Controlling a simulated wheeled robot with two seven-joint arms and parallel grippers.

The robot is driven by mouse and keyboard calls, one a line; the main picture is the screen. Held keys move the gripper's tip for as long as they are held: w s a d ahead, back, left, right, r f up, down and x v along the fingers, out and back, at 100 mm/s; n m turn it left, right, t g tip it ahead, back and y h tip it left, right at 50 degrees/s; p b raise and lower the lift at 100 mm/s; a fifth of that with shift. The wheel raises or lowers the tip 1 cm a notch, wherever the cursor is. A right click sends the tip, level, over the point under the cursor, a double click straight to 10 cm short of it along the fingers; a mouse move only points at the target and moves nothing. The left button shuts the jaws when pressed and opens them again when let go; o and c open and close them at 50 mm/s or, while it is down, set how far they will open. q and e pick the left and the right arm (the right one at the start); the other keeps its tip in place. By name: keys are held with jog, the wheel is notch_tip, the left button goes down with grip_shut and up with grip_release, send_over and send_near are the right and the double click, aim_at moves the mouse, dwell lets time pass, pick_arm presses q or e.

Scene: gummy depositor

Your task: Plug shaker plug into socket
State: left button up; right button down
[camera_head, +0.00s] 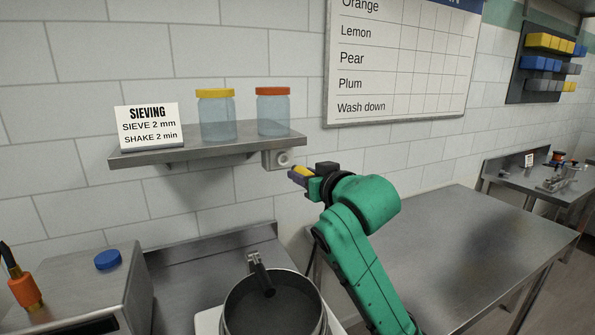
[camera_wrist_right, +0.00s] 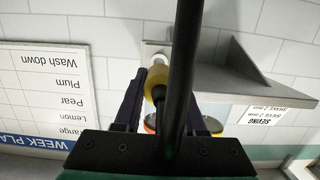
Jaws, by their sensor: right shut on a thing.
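The yellow shaker plug (camera_head: 303,171) is held in my right gripper (camera_head: 299,174), just in front of and below the socket. The white round socket (camera_head: 285,158) sits in a grey box under the right end of the wall shelf. In the right wrist view, the yellow plug (camera_wrist_right: 157,77) lies between the dark fingers, with a thick black cable running back toward the camera. The pale socket (camera_wrist_right: 158,58) shows just beyond the plug there. A small gap seems to separate them; the plug's front end is partly hidden. My left gripper is not in view.
The steel shelf (camera_head: 205,146) carries a SIEVING sign (camera_head: 149,126) and two jars with yellow and orange lids. Below are a round steel pan (camera_head: 275,308) and a steel box (camera_head: 75,290) with a blue button. A bare steel table (camera_head: 460,245) stands at right.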

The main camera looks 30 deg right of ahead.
aim_at(294, 166)
jog(key=shift+s+r, duration=0.25)
jog(key=shift+s, duration=0.25)
jog(key=shift+s+r, duration=0.2)
jog(key=shift+s, duration=0.25)
jog(key=shift+w+f+p, duration=0.1)
jog(key=shift+w+p, duration=0.25)
jog(key=shift+p, duration=0.05)
jog(key=w+p, duration=0.1)
jog(key=w, duration=0.3)
jog(key=shift+w+d+f+p, duration=0.1)
jog(key=shift+w+f+p, duration=0.05)
jog(key=shift+w+p, duration=0.2)
jog(key=shift+w, duration=0.35)
jog(key=shift+w+p, duration=0.25)
jog(key=shift+p, duration=0.15)
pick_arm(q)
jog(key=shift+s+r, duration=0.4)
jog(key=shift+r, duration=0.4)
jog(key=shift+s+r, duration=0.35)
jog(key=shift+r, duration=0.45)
pick_arm(e)
jog(key=shift+w+f, duration=0.1)
jog(key=shift+w, duration=0.25)
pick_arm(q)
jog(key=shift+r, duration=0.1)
